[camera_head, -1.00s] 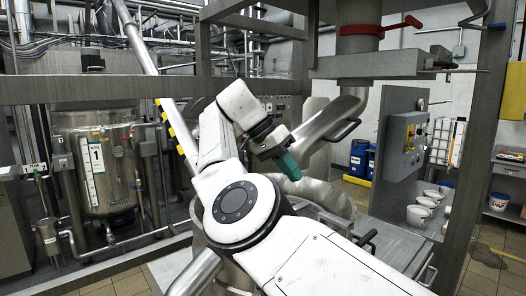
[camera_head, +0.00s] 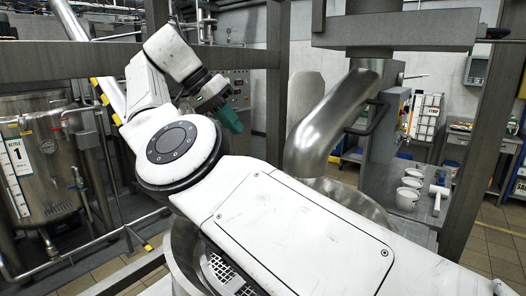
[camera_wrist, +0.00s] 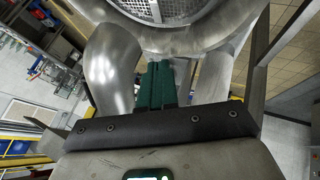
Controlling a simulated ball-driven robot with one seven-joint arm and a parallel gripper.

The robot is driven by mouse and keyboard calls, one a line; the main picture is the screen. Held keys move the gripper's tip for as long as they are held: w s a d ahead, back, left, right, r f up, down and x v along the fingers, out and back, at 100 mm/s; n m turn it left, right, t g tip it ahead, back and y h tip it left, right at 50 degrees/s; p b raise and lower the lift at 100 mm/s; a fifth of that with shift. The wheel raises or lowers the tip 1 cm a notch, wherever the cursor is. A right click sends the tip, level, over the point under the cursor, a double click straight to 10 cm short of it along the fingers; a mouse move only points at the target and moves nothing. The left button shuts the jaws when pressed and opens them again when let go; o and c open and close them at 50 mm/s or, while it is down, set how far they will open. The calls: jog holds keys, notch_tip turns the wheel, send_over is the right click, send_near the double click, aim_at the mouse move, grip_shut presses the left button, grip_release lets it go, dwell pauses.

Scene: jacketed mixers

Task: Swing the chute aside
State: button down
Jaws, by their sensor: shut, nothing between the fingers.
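The chute (camera_head: 325,125) is a bent metal pipe hanging from an overhead frame, its lower end over the round metal mixer bowl (camera_head: 357,202). A dark handle (camera_head: 372,120) shows on its right side. My gripper (camera_head: 231,122) has teal fingers and is left of the chute in the head view, apart from it in the picture. In the wrist view my gripper (camera_wrist: 157,84) is shut and empty, pointing toward the bowl's rim (camera_wrist: 160,40). A curved metal pipe, seemingly the chute (camera_wrist: 110,70), is left of the fingers. My arm hides much of the bowl.
A tank marked 1 (camera_head: 40,165) stands at left behind a horizontal beam (camera_head: 80,60). White tubs (camera_head: 407,198) sit on a bench at right, near an upright post (camera_head: 478,150). Tiled floor (camera_head: 490,235) is open at far right.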

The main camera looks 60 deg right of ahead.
jog(key=s+d+f, duration=0.4)
jog(key=s+f, duration=0.3)
jog(key=s, duration=0.1)
jog(key=shift+d+f, duration=0.3)
jog(key=shift+d, duration=0.1)
jog(key=shift+s+d, duration=0.1)
jog(key=shift+s, duration=0.05)
